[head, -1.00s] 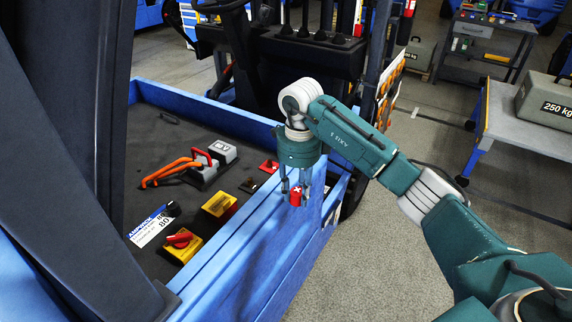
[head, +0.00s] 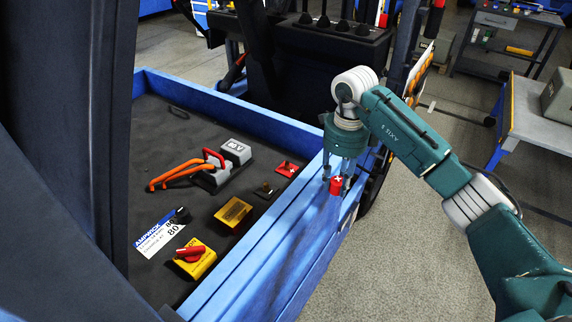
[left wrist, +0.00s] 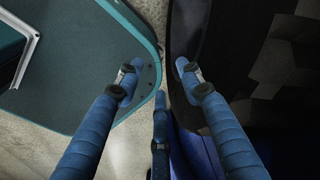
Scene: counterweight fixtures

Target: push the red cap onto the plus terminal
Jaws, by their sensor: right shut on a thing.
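The red cap (head: 336,186), with a white plus mark on it, hangs between the fingers of my right gripper (head: 338,178) in the head view. That gripper is shut on it, pointing down, over or near the blue side wall of the battery bay. The plus terminal (head: 287,168) is likely the small red-based piece inside the bay, to the left of the cap and apart from it. A darker terminal (head: 266,190) sits just nearer to me. My left gripper (left wrist: 160,80) shows in the left wrist view with fingers spread and nothing between them; it is out of the head view.
The blue bay wall (head: 270,262) runs between the terminals and the open floor. Inside the bay are an orange-handled grey connector (head: 236,152), a yellow box (head: 233,214), a red-knobbed yellow switch (head: 195,258) and a label (head: 160,232). A workbench (head: 540,120) stands at right.

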